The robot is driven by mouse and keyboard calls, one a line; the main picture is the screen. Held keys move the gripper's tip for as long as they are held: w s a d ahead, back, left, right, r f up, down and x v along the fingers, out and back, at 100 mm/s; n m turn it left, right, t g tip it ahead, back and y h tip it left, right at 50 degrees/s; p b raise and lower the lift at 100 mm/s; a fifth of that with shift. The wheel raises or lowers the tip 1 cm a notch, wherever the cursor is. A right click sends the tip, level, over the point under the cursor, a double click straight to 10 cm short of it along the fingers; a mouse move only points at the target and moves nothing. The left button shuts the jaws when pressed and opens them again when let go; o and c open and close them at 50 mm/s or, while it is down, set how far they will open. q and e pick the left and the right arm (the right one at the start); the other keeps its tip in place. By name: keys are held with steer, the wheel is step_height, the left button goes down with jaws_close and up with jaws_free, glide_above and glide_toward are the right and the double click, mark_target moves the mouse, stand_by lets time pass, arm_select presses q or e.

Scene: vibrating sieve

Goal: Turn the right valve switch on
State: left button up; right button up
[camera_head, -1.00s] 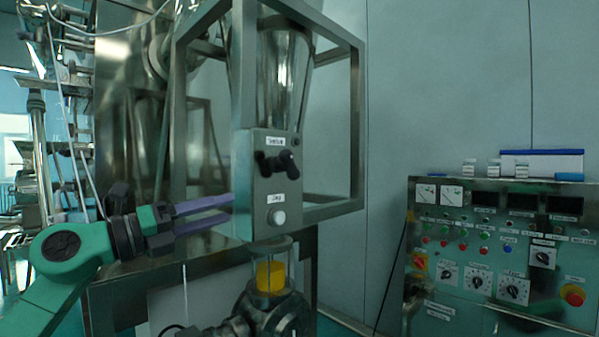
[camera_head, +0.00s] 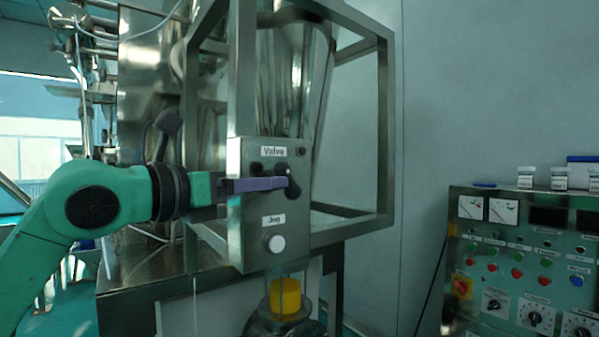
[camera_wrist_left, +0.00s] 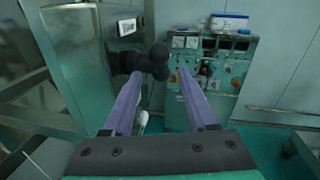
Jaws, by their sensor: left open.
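The black valve switch (camera_head: 294,188) is on the front of a metal box, under a "Valve" label. It shows in the left wrist view as a dark handle (camera_wrist_left: 158,62) with a rounded end. My left gripper (camera_head: 287,183) reaches in from the left, its purple fingers in front of the box and overlapping the switch. In the left wrist view my left gripper (camera_wrist_left: 161,74) is open, and the handle's end appears between the fingertips. I cannot tell whether the fingers touch it. The fingers hide part of the switch. My right gripper is out of view.
A white jog button (camera_head: 277,243) sits below on the same box (camera_head: 247,225). A metal frame (camera_head: 384,130) surrounds the hopper. A yellow-filled container (camera_head: 285,297) is underneath. A control panel (camera_head: 520,225) stands at the right. The wall between is clear.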

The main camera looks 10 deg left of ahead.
mark_target(294, 182)
arm_select(q)
steer(key=p+x, duration=0.2)
steer(key=x, duration=0.7)
steer(key=shift+p, duration=0.3)
steer(key=shift+w+f, duration=0.1)
steer(key=shift+f, duration=0.05)
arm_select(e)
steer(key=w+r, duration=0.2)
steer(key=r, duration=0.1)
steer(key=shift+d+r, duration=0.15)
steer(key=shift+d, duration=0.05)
arm_select(q)
steer(key=shift+c, duration=0.3)
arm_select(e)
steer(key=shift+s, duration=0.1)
arm_select(q)
steer(key=shift+d, duration=0.1)
jaws_close()
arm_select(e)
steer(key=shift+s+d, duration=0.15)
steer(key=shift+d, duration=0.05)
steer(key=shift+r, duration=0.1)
